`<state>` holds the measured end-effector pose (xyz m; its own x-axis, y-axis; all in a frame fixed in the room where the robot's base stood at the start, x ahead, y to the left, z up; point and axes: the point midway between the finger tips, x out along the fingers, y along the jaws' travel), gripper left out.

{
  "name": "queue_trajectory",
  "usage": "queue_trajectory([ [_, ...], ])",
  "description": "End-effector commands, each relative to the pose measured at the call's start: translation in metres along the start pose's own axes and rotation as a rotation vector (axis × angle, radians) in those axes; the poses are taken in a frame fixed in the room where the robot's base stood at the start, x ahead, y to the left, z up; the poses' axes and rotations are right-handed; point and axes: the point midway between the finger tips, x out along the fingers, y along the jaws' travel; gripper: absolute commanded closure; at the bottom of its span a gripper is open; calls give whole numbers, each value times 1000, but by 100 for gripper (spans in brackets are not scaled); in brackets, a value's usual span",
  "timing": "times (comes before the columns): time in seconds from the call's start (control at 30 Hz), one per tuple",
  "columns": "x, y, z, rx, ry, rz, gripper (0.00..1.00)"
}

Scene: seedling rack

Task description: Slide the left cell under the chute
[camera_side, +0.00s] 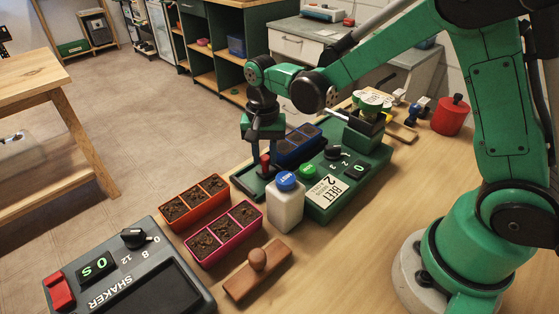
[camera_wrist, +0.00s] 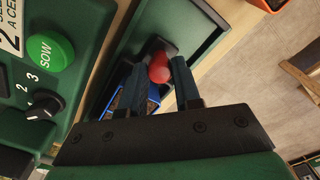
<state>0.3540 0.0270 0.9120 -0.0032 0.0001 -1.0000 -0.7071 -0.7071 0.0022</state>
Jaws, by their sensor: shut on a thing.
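The seeder (camera_side: 318,212) is a green machine with a display reading 0, a dial and a green SOW button (camera_wrist: 50,52). A blue tray (camera_side: 296,152) of cells sits in its track, and part of it shows in the wrist view (camera_wrist: 153,92). A red knob (camera_wrist: 158,68) on a dark mount stands at the tray's end; in the side view it is partly covered by the fingers. My gripper (camera_side: 262,165) points down with its fingers (camera_wrist: 158,78) on either side of the knob, shut on it. I cannot make out the chute's outlet or which cell is nearest it.
A white bottle with a blue cap (camera_side: 287,207) stands close in front of the seeder. An orange tray (camera_side: 190,220) and a pink tray (camera_side: 207,262) of soil, a wooden tamper (camera_side: 258,276) and the shaker (camera_side: 140,285) lie left. A red canister (camera_side: 450,118) stands behind right.

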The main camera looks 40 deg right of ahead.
Motion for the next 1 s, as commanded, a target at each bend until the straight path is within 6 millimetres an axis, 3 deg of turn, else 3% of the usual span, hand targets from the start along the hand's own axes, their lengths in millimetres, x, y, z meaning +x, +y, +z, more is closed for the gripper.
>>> queue_trajectory([
  [0.2,0,33,-34,5,3,-2,100],
  [0.6,0,39,-40,-1,4,-3,100],
  [0.63,0,39,-40,-1,4,-3,64],
  [0.67,0,39,-40,-1,4,-3,58],
  [1.0,-3,39,-39,0,3,-2,58],
])
